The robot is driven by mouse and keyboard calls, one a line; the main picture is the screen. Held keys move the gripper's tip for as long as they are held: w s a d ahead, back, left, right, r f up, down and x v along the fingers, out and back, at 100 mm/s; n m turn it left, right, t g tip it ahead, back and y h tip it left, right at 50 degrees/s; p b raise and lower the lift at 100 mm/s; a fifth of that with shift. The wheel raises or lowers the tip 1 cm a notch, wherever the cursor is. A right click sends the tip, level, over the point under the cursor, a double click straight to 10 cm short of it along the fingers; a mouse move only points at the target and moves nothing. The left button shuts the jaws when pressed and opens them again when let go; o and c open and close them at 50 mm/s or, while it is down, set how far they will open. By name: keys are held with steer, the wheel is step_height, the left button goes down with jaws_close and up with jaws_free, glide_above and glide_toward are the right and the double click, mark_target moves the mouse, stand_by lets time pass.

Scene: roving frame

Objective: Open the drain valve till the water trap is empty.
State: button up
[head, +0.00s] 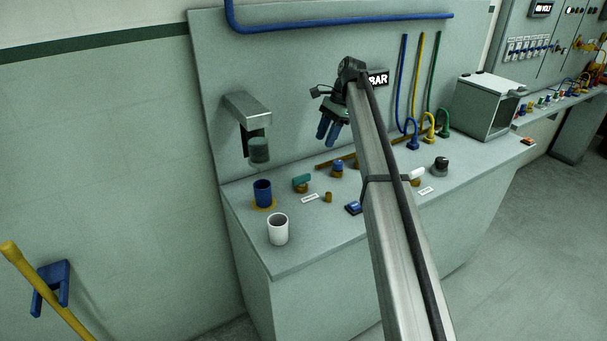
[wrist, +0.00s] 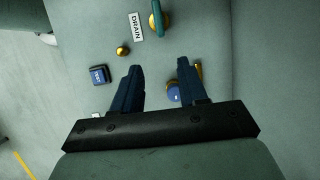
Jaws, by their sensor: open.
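The drain valve (head: 301,184) has a teal handle on a brass body and sits on the bench top. It also shows at the top of the wrist view (wrist: 159,20), beside a white label (wrist: 137,27) reading DRAIN. A dark bowl (head: 258,150) hangs under a grey wall bracket; it may be the water trap, and its water level cannot be made out. My gripper (head: 327,130) is above the bench, in front of the back panel. Its blue fingers are apart and empty in the wrist view (wrist: 159,68), with the valve beyond their tips.
A blue-topped brass knob (head: 337,167) stands right of the valve, and a small brass peg (head: 328,197) and blue button (head: 353,208) in front. A blue cup (head: 263,193) and white cup (head: 278,229) stand left. Coloured hoses and a grey box (head: 487,106) are farther right.

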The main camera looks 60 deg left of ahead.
mark_target(303, 176)
steer(key=s+x, duration=0.1)
steer(key=x, duration=0.8)
steer(key=s+r+x, duration=0.1)
steer(key=x, duration=0.4)
steer(key=shift+s+a, duration=0.1)
steer(key=shift+s, duration=0.3)
steer(key=shift+c, duration=0.2)
jaws_close()
